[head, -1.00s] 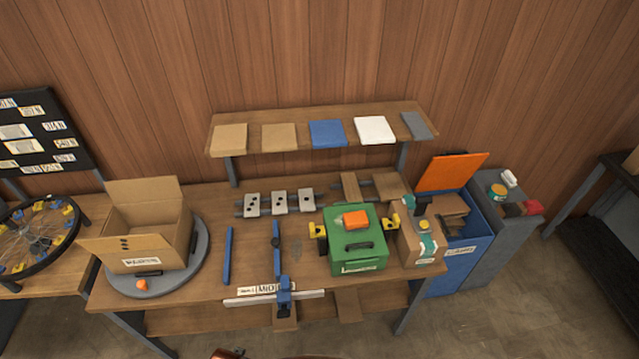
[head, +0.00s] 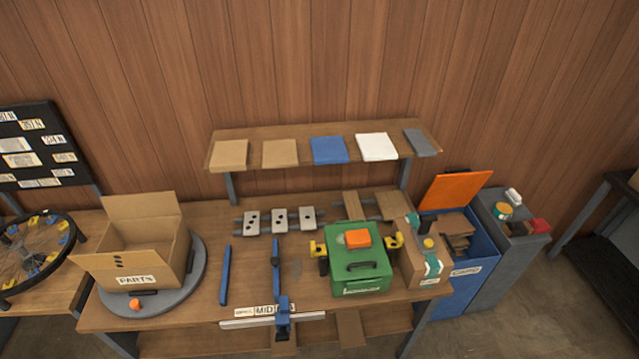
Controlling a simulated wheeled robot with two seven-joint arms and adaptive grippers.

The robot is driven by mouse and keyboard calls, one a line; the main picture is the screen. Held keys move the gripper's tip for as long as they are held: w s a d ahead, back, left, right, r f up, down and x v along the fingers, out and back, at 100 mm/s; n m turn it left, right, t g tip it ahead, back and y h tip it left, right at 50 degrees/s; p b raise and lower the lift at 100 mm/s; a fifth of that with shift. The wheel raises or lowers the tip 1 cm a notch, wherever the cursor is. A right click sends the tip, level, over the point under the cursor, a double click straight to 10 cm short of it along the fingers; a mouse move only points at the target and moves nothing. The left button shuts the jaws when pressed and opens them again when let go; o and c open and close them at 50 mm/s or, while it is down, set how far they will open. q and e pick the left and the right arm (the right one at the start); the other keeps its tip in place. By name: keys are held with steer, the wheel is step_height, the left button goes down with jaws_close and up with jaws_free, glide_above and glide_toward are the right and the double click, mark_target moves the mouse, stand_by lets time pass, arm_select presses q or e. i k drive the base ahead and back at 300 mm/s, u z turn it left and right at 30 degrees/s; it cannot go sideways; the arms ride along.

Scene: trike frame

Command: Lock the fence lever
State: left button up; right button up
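A blue fence bar (head: 276,262) stands on the workbench, running front to back. At its front end a blue clamp block (head: 283,306) sits across a pale rail along the bench's front edge. A lever-like blue part (head: 282,331) hangs below the rail at this block. It is small, and I cannot tell whether it is locked. A label reading MID (head: 268,310) lies just behind the rail, left of the block. Neither of my grippers shows in the head view.
An open cardboard box (head: 132,262) sits on a grey turntable at left. A loose blue bar (head: 225,275) lies left of the fence. A green case (head: 362,285) and a cardboard box (head: 425,268) stand at right. A shelf (head: 300,166) spans the back.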

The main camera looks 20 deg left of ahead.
mark_target(282, 337)
steer(key=u, duration=1)
